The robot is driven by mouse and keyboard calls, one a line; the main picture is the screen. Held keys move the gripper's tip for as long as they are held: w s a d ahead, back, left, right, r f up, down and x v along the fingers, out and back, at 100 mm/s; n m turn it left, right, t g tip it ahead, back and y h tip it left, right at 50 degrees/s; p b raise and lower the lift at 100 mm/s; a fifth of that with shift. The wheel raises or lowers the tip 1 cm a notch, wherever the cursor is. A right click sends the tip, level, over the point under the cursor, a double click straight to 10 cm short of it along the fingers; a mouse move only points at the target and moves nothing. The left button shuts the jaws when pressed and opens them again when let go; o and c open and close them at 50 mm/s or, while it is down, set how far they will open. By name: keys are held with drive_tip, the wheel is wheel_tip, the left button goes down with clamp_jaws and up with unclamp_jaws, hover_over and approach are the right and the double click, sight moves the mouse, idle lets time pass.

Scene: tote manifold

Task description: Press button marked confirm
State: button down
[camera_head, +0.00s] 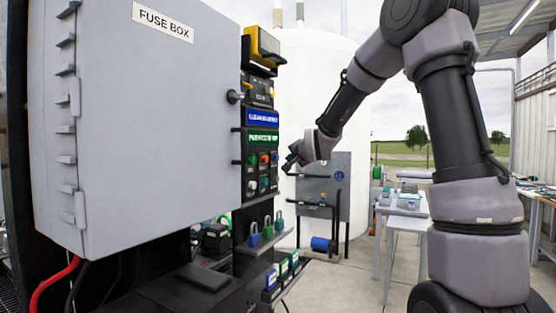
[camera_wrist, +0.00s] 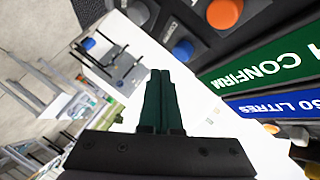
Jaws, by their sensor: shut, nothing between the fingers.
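The control panel (camera_head: 263,172) stands to the right of the fuse box, with several small round buttons under a green sign (camera_head: 263,141). In the wrist view the green sign (camera_wrist: 262,70) ends in the word CONFIRM. In the head view my gripper (camera_head: 292,157) is just right of the panel.
The large grey fuse box (camera_head: 150,110) fills the left. A blue sign (camera_wrist: 285,104) reading LITRES adjoins the green one. Below the panel, a shelf holds several padlocks (camera_head: 266,229). A white tank (camera_head: 310,80) and a grey board (camera_head: 338,185) stand behind. Tables (camera_head: 405,208) stand right.

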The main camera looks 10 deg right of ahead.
drive_tip(key=shift+w+a, duration=0.35)
drive_tip(key=shift+a, duration=0.25)
drive_tip(key=shift+w+a, duration=0.1)
drive_tip(key=shift+a, duration=0.05)
idle(1.6)
drive_tip(key=shift+w+a, duration=0.15)
drive_tip(key=shift+a, duration=0.05)
drive_tip(key=shift+w+a, duration=0.35)
drive_tip(key=shift+a, duration=0.15)
idle(0.9)
idle(0.3)
drive_tip(key=shift+s+d, duration=0.6)
drive_tip(key=shift+d, duration=0.2)
drive_tip(key=shift+d, duration=0.15)
drive_tip(key=s+d, duration=0.1)
drive_tip(key=d, duration=0.1)
drive_tip(key=s+d, duration=0.1)
drive_tip(key=s, duration=0.1)
drive_tip(key=shift+d, duration=0.4)
